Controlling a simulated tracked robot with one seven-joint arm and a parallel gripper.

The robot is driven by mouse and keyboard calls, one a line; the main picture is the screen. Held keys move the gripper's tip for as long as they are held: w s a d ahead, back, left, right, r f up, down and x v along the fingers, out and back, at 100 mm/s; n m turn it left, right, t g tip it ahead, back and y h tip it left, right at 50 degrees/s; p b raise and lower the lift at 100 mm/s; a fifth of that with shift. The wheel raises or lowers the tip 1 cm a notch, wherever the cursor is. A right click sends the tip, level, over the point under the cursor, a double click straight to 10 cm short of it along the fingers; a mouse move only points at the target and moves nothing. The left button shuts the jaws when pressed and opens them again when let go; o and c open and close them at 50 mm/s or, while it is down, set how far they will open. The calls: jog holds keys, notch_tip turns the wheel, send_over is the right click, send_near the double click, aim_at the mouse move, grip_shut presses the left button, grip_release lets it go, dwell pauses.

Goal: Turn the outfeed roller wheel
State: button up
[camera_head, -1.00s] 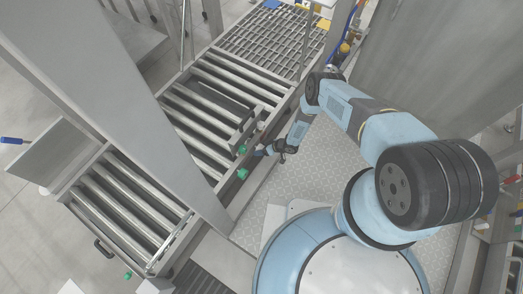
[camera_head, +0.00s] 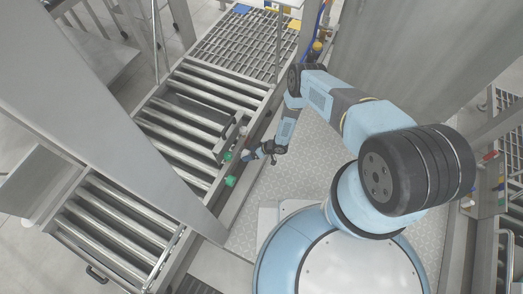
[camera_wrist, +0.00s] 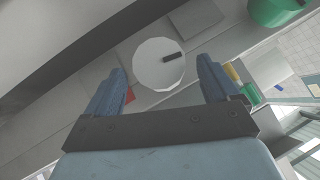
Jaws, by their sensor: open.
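A pale round wheel (camera_wrist: 150,72) with a small dark handle (camera_wrist: 172,57) faces me in the wrist view. It sits at the grey conveyor frame, between the two blue fingers of my gripper as seen there. My gripper (camera_wrist: 160,78) is open and empty; whether the fingers reach around the wheel's rim or stop short of it I cannot tell. In the head view my gripper (camera_head: 250,154) is at the right side rail of the roller conveyor (camera_head: 188,127), near two green knobs. The wheel is too small to make out there.
One green knob (camera_head: 227,156) is just left of my gripper, another (camera_head: 230,181) lower. A green part (camera_wrist: 275,10) shows in the wrist view's upper right corner. A grey column (camera_head: 130,125) crosses the conveyor. Chequered floor plate (camera_head: 310,165) lies clear right of the rail.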

jog(key=v, duration=1)
jog(key=shift+d+r, duration=0.15)
jog(key=shift+d, duration=0.15)
jog(key=shift+a, duration=0.1)
jog(key=w+a+r+n+h, duration=0.1)
jog(key=w+a+n+h, duration=0.1)
jog(key=w+a+h, duration=0.3)
jog(key=s+a+r+h, duration=0.4)
jog(key=s+a+h, duration=0.1)
jog(key=a, duration=0.1)
jog(key=f, duration=1.2)
jog(key=shift+w+d+f, duration=0.2)
jog(key=shift+d+f, duration=0.05)
jog(key=shift+f, duration=0.1)
jog(key=c, duration=1)
jog(key=shift+c, duration=0.2)
